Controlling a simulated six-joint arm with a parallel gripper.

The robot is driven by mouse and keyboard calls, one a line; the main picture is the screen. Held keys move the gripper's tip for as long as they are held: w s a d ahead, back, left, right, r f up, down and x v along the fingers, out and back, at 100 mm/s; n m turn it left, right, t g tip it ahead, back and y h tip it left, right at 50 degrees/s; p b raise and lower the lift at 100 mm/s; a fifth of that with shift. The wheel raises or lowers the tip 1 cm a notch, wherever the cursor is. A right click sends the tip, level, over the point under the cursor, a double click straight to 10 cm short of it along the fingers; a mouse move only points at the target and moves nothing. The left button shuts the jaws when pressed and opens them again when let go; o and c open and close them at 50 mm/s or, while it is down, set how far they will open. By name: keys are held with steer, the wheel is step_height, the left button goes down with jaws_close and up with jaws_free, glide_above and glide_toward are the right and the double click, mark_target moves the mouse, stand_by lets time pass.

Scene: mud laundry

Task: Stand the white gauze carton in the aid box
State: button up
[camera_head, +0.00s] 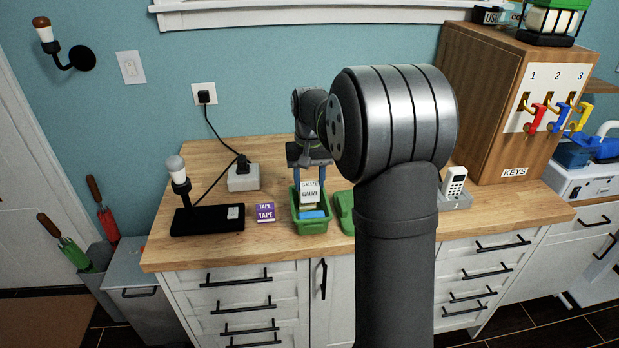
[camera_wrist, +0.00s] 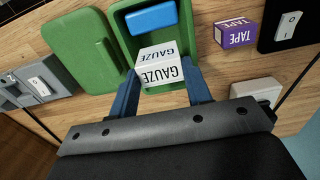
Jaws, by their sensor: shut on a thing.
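The white gauze carton (camera_head: 310,190), lettered GAUZE, is upright between the blue fingers of my gripper (camera_head: 310,182). In the wrist view the carton (camera_wrist: 160,66) also sits between both fingertips (camera_wrist: 161,78), with the gripper shut on it. The green aid box (camera_head: 315,228) stands on the counter, open at the top. The carton is at the box's opening, towards its back; its lower end is partly hidden and I cannot tell whether it touches the bottom. A blue item (camera_wrist: 152,18) lies inside the box, in front of the carton in the head view.
The green lid (camera_head: 344,208) lies just right of the box. A purple tape carton (camera_head: 265,212) stands to the left, beside a black lamp base (camera_head: 205,220). The counter's front left is clear.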

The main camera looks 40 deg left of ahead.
steer(key=shift+f, duration=0.7)
steer(key=shift+f, duration=0.3)
steer(key=shift+f, duration=1.05)
steer(key=o, duration=0.9)
steer(key=shift+c, duration=0.2)
steer(key=c, duration=0.4)
steer(key=shift+r, duration=0.1)
